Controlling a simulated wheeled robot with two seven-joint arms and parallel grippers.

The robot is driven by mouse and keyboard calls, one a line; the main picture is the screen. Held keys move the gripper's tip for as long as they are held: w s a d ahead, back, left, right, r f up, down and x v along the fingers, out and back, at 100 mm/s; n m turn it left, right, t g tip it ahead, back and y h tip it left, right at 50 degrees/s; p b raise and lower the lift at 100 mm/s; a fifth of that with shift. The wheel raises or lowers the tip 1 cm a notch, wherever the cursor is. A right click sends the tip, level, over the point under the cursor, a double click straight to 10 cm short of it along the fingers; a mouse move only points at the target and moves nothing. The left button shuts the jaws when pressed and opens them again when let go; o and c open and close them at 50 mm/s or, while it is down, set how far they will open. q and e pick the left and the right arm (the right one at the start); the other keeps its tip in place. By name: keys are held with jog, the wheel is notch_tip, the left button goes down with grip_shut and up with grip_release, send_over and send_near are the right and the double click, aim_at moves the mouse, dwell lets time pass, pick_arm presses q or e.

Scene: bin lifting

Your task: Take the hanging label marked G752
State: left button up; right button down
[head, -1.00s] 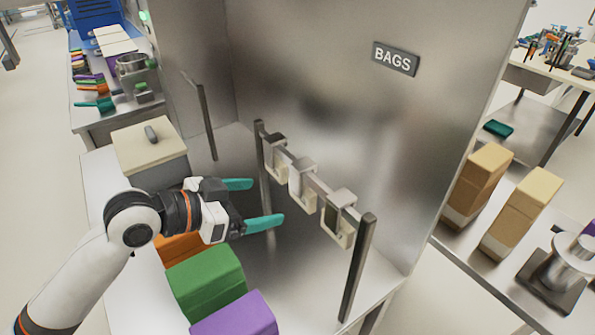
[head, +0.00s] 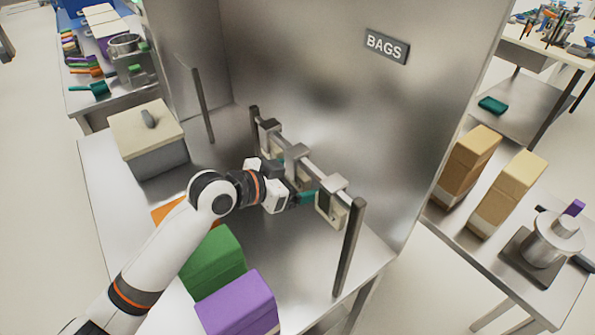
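Three pale hanging labels with grey clips hang in a row on a metal rail (head: 315,173): a far one (head: 278,153), a middle one (head: 304,182), partly behind my gripper, and a near one (head: 333,209). No marking on them is readable, so I cannot tell which is G752. My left gripper (head: 306,197) is at the rail, between the middle and near labels as seen here. One teal finger shows close beside the near label; the other finger is hidden. I cannot tell whether it touches or holds a label. My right gripper is not in view.
A steel panel with a BAGS sign (head: 387,46) stands behind the rail. Rail posts (head: 349,247) rise from the steel table. A lidded grey box (head: 150,145) stands farther back.

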pick_arm(q)
jog(key=shift+a, duration=0.1)
jog(key=shift+c, duration=0.7)
jog(key=c, duration=0.8)
jog(key=shift+r+b, duration=0.4)
jog(key=shift+r, duration=0.4)
jog(key=s+a+b, duration=0.1)
jog(key=s+a, duration=0.2)
jog(key=a, duration=0.1)
jog(key=s+a+b, duration=0.2)
jog(key=s+a, duration=0.1)
jog(key=a, duration=0.2)
jog(key=s+a+b, duration=0.2)
jog(key=s+a, duration=0.1)
jog(key=a, duration=0.1)
jog(key=shift+s+a+f, duration=0.2)
jog(key=shift+s, duration=0.2)
jog(key=shift+s+a+r, duration=0.2)
jog(key=shift+s+a, duration=0.2)
jog(key=shift+a, duration=0.1)
jog(key=shift+r+p, duration=0.35)
jog(key=shift+p, duration=0.05)
